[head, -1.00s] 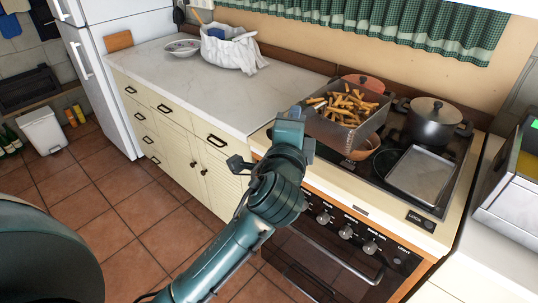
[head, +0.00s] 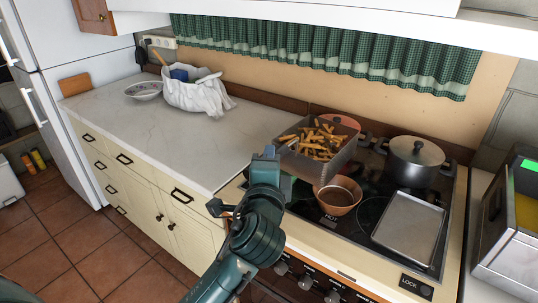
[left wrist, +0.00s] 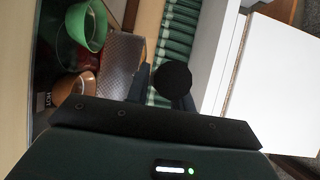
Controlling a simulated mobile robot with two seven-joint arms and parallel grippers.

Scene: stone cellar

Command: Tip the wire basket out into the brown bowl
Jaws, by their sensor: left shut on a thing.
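The wire basket (head: 290,160) is grey mesh, full of golden fries (head: 318,138). It hangs over the back left of the stove, roughly upright, its opening facing up. My left gripper (head: 268,158) is shut on it at its left side; the fingers are mostly hidden. The brown bowl (head: 338,199) stands on the stove in front of the basket, a little to its right, and looks empty. In the left wrist view the basket's mesh side (left wrist: 122,62) and the brown bowl (left wrist: 80,88) show. My right gripper is not in view.
A lidded dark pot (head: 416,160) and a metal tray (head: 408,230) stand on the stove to the right. A red pot (head: 342,122) is behind the basket. A green bowl (left wrist: 88,27) shows in the left wrist view. The counter (head: 170,125) has free room.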

